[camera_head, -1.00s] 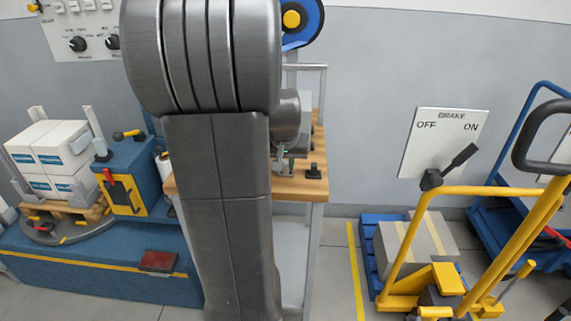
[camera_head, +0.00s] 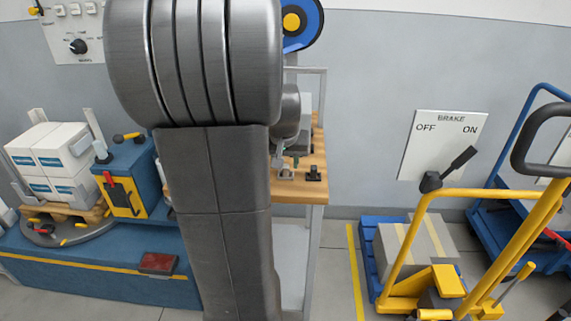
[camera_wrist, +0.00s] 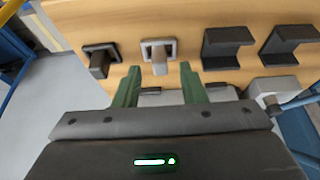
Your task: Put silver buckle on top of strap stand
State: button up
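The silver buckle (camera_wrist: 158,50), a small square frame with a pale tongue, lies on a wooden top (camera_wrist: 125,20) in the wrist view. My gripper (camera_wrist: 158,78) has two green fingers, spread apart, with nothing between them. The buckle is just beyond the fingertips, roughly centred between them, and shows no contact. A similar dark buckle (camera_wrist: 100,58) lies to its left. In the head view my arm hides much of the wood-topped stand (camera_head: 300,190) and most of my gripper. I cannot tell for sure which part is the strap stand.
Black brackets (camera_wrist: 228,42) stand right of the buckle, and a grey piece (camera_wrist: 270,88) is near the right finger. A blue reel (camera_head: 302,22) rises behind the stand. A yellow cart (camera_head: 440,280) is at the right, a blue bench (camera_head: 100,270) at the left.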

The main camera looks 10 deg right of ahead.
jog(key=p+v, duration=0.1)
jog(key=v, duration=0.8)
jog(key=shift+s+r, duration=0.2)
jog(key=shift+r, duration=0.15)
jog(key=shift+a, duration=0.1)
